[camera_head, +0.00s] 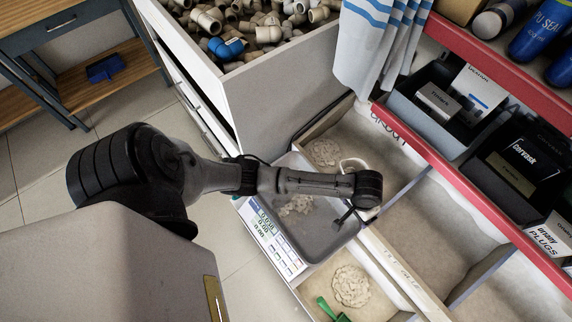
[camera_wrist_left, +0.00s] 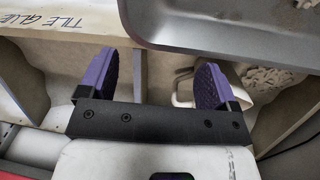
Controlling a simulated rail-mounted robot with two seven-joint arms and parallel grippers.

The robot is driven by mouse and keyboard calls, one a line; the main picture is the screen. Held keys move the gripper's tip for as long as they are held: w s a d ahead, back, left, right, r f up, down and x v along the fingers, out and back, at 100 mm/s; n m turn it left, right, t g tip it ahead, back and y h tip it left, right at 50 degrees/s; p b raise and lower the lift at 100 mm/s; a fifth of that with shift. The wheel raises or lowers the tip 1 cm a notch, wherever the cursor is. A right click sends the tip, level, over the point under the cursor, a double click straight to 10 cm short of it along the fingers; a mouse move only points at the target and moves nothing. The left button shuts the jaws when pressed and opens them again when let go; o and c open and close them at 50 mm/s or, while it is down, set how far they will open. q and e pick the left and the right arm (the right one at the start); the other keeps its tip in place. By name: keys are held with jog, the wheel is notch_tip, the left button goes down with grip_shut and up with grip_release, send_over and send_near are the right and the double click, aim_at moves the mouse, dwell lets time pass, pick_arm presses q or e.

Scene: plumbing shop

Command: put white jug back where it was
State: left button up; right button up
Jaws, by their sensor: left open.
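The white jug (camera_head: 354,164) stands at the compartments beside the weighing scale, largely hidden behind my left wrist in the head view. In the left wrist view the jug (camera_wrist_left: 183,90) is partly covered by the right-hand purple finger, with its handle side showing in the gap between the fingers. My left gripper (camera_wrist_left: 155,82) is open; I cannot tell whether that finger touches the jug. In the head view the left gripper (camera_head: 355,210) points down over the right edge of the grey tray, its fingers mostly hidden. My right gripper is not in view.
The grey tray (camera_head: 318,231) with pale powder sits on the scale (camera_head: 272,238). Compartments with powder mounds surround it, one with a green scoop (camera_head: 326,309). A red-edged shelf (camera_head: 480,113) with boxes stands right. A bin of pipe fittings (camera_head: 290,82) stands behind.

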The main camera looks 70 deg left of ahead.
pick_arm(q)
jog(key=s+a+r+m+t, duration=0.1)
jog(key=s+r+m, duration=0.1)
jog(key=s, duration=0.9)
jog(key=s+a+r+m+t, duration=0.1)
jog(key=s+a+r+m, duration=0.1)
jog(key=s, duration=0.9)
jog(key=shift+s+r+t+y, duration=0.35)
jog(key=shift+r+t+y, duration=0.05)
jog(key=shift+r, duration=0.4)
